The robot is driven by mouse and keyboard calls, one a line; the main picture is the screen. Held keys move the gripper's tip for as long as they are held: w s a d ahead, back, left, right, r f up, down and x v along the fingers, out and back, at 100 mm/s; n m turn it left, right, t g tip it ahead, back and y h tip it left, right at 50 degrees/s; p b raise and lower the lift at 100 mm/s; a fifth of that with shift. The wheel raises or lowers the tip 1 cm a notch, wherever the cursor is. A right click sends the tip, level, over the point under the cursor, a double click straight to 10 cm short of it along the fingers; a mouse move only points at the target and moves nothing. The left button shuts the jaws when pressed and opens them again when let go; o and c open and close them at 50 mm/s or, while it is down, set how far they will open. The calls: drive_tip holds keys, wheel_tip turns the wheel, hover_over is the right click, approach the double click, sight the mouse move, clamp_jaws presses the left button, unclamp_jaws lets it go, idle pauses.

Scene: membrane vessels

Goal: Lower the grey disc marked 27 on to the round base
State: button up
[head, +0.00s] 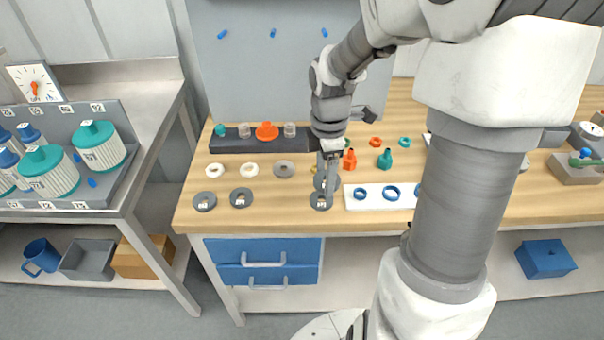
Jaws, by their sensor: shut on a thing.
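My gripper (325,190) points down over the middle of the wooden bench and is shut on a grey disc (321,203) with a small pale label. The number on it is too small to read. A second round grey shape (319,183) shows just behind the fingers and is partly hidden by them; I cannot tell whether it is the round base. I cannot tell whether the held disc touches anything beneath it. Two more labelled grey discs, one at the left (204,202) and one beside it (241,198), lie apart on the bench front.
Pale rings (214,170) and a grey ring (284,169) lie behind the discs. A dark rack (230,146) stands at the back. A white strip with blue rings (376,203) is close right of my gripper. Orange (349,160) and green (385,160) pieces stand behind it.

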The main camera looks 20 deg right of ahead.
drive_tip(key=shift+s+d+r+p, duration=0.25)
drive_tip(key=shift+d+r, duration=0.1)
drive_tip(key=shift+r, duration=0.15)
drive_tip(key=shift+s+d+r+p, duration=0.25)
drive_tip(key=shift+d+r, duration=0.1)
drive_tip(key=shift+r, duration=0.1)
wheel_tip(320, 180, up, 3)
drive_tip(key=p, duration=0.3)
drive_tip(key=shift+r, duration=0.1)
